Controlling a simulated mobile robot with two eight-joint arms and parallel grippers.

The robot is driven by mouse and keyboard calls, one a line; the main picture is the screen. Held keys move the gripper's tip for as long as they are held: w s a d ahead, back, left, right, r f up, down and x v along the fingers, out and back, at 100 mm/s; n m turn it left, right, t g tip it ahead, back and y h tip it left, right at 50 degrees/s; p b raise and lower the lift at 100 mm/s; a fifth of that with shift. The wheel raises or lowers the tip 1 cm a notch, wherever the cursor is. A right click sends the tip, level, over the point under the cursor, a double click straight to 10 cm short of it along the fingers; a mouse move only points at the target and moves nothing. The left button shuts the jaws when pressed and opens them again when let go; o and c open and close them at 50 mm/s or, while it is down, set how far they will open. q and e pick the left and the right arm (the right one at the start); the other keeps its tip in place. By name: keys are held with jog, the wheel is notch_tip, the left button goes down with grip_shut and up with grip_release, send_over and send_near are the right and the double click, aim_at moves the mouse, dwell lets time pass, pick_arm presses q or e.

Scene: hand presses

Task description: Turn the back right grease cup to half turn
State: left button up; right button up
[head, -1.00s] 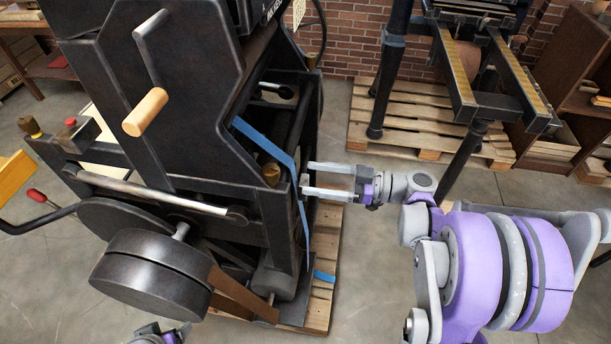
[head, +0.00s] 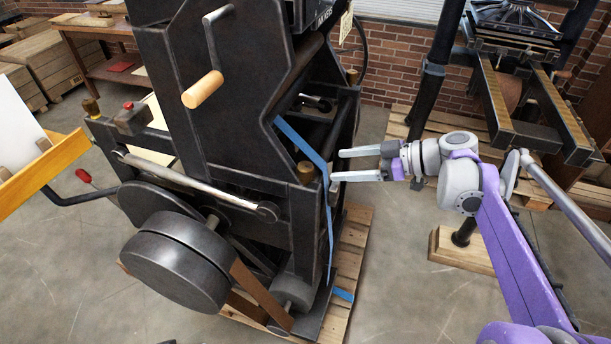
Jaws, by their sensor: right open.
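Several brass grease cups sit on the dark press (head: 190,110). The back right grease cup (head: 351,76) is small, at the far right corner of the frame, above and beyond my right gripper. A nearer right cup (head: 306,171) stands on the near right corner, and a left one (head: 91,106) on the left end. My right gripper (head: 337,166) is open and empty, its two pale fingers pointing left. Its fingertips are just right of the nearer right cup, close to the blue strap-like band; I cannot tell whether they touch anything. My left gripper is not visible.
A blue band (head: 306,148) runs down the press's right side. A wooden crank handle (head: 202,90) juts out in front. Another press (head: 500,95) stands at the back right. Open floor (head: 400,290) lies right of the pallet (head: 350,238).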

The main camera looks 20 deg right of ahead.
aim_at(308, 167)
jog(key=x, duration=1)
jog(key=shift+w+a+f+b, duration=0.1)
jog(key=shift+w+a+b, duration=0.05)
jog(key=shift+w+b, duration=0.15)
